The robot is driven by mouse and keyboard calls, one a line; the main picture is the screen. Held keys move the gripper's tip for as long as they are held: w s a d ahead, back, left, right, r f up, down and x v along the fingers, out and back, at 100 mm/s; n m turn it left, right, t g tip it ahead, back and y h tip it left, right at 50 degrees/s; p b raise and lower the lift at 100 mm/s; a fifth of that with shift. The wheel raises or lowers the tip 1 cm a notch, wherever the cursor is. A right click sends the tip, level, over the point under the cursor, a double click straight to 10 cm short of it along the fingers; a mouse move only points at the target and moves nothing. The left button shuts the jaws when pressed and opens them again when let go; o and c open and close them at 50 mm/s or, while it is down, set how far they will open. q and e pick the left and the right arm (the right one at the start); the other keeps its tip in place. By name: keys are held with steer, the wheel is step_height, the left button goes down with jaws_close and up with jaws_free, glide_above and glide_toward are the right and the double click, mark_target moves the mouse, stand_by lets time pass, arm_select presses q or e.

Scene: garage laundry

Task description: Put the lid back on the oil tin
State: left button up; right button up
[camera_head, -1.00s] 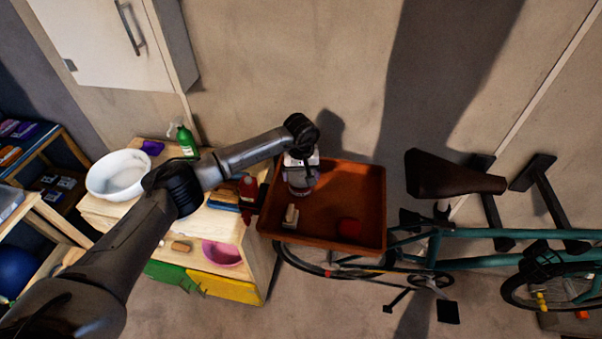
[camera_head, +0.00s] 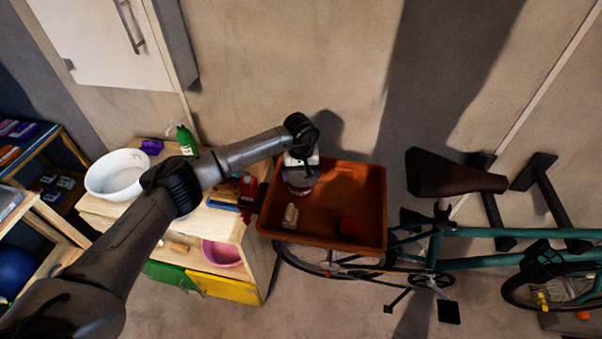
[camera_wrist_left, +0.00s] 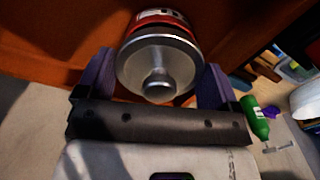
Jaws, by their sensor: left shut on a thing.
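My left gripper (camera_head: 301,180) is over the back left part of the orange-brown tray (camera_head: 328,246). In the left wrist view its purple fingers (camera_wrist_left: 157,88) stand on either side of a round silver lid (camera_wrist_left: 136,62) with a knob in its middle, and they are shut on it. The red oil tin (camera_wrist_left: 160,16) with a pale label shows just beyond the lid, lined up with it. I cannot tell whether the lid is seated on the tin or just above it. In the head view my gripper hides most of both. My right gripper is not in view.
In the tray are a pale block-like item (camera_head: 290,214) and a red object (camera_head: 350,227). A bicycle (camera_head: 455,186) stands to the right. The workbench (camera_head: 210,223) at left holds a white basin (camera_head: 116,174), a green spray bottle (camera_head: 187,140) and a red bottle (camera_head: 248,187).

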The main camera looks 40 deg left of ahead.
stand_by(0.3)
arm_select(q)
steer(key=o, duration=0.7)
steer(key=shift+c, duration=0.2)
steer(key=shift+r, duration=0.1)
steer(key=shift+r+p, duration=0.7)
steer(key=shift+r, duration=0.3)
steer(key=shift+r+p, duration=1.3)
steer(key=shift+r, duration=1.1)
steer(key=shift+c, duration=0.3)
